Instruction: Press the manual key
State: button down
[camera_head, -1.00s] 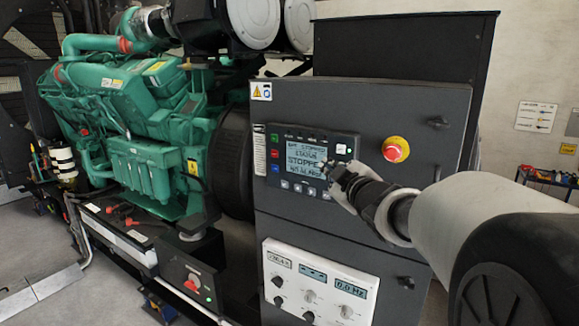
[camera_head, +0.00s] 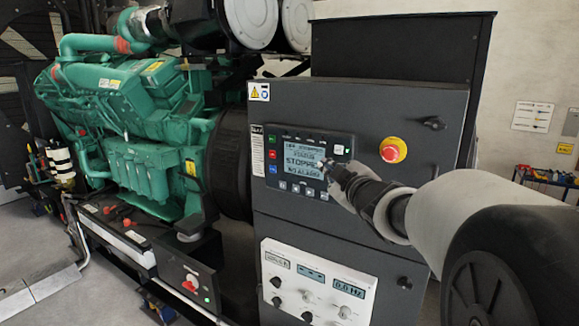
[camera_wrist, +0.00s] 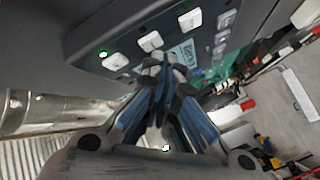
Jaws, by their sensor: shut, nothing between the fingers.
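The genset's control module (camera_head: 262,150) has a lit screen (camera_head: 300,168) whose readable text includes "STOPPED". Green, red and blue keys line its left side and several pale keys run along its bottom. Which one is the manual key I cannot tell; the legends are too small. My gripper (camera_head: 327,167) is shut and empty in front of the module's right part, hiding some of it. In the wrist view my gripper's tips (camera_wrist: 165,66) are close to the module, near a white key (camera_wrist: 150,41). Another white key (camera_wrist: 115,61) has a lit green dot. Contact cannot be made out.
The dark cabinet (camera_head: 360,108) carries a red emergency stop button (camera_head: 393,150) right of the module, near my arm. A white panel with knobs (camera_head: 315,285) is below. The green engine (camera_head: 140,130) stands left. Grey floor is open at the lower left.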

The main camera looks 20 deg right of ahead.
jog(key=shift+w+d, duration=0.35)
jog(key=shift+d, duration=0.1)
dwell(0.8)
jog(key=shift+s+a+b, duration=0.3)
jog(key=shift+s+a, duration=0.3)
jog(key=shift+a, duration=0.15)
jog(key=s+a+b, duration=0.1)
jog(key=s+a, duration=0.1)
jog(key=s+a+b, duration=0.1)
jog(key=a, duration=0.1)
jog(key=shift+s+a+b, duration=0.35)
dwell(0.6)
